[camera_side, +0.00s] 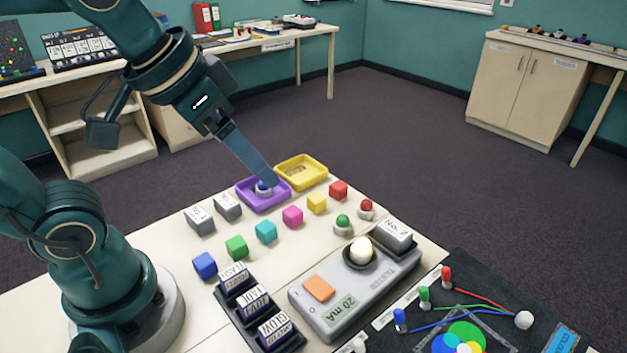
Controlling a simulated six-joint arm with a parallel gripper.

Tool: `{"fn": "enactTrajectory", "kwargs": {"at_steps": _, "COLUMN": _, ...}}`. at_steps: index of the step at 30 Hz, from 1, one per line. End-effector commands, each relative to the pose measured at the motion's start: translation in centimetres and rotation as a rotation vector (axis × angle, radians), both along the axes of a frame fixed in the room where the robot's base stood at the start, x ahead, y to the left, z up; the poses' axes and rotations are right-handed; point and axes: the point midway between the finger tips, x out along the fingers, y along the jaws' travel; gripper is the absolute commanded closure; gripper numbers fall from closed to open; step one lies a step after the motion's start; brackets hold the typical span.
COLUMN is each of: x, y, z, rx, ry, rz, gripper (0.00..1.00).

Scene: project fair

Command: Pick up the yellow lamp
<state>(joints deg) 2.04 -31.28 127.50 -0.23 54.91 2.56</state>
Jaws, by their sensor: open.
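A pale, cream-white lamp (361,249) sits upright in a dark round socket on the grey tester box. It is the nearest thing to a yellow lamp that I see; its base is hidden in the socket. A green lamp (343,223) and a red lamp (366,207) stand on the table beyond the box. A blue lamp (263,186) is in the purple tray (245,196). My gripper (270,182) points down at the purple tray, its tip close to the blue lamp. The jaws are open, though only one finger shows clearly. I cannot tell whether they touch the lamp.
A yellow tray (317,175) adjoins the purple tray. Several coloured cubes, including a yellow cube (317,203), stand in a row. The tester box (345,315) and a dark rack (243,303) of labelled blocks are in front. A black wiring mat (480,290) lies at the right.

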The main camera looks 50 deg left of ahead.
Motion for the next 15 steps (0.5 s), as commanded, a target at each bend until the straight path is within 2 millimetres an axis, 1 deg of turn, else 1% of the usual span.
{"fn": "enactTrajectory", "kwargs": {"at_steps": 1, "x": 1.2, "y": -0.4, "z": 0.3, "rx": 0.002, "ry": 0.019, "rz": -0.022, "gripper": 0.24}}
{"fn": "enactTrajectory", "kwargs": {"at_steps": 4, "x": 3.3, "y": -1.3, "z": 0.6, "rx": 0.009, "ry": 0.055, "rz": -0.066, "gripper": 0.24}}
{"fn": "enactTrajectory", "kwargs": {"at_steps": 8, "x": 6.2, "y": -2.8, "z": 0.0, "rx": 0.019, "ry": 0.107, "rz": -0.123, "gripper": 0.24}}
{"fn": "enactTrajectory", "kwargs": {"at_steps": 11, "x": 8.2, "y": -4.1, "z": -1.0, "rx": 0.027, "ry": 0.152, "rz": -0.167, "gripper": 0.24}}
{"fn": "enactTrajectory", "kwargs": {"at_steps": 15, "x": 10.5, "y": -6.2, "z": -3.5, "rx": 0.041, "ry": 0.224, "rz": -0.226, "gripper": 0.24}}
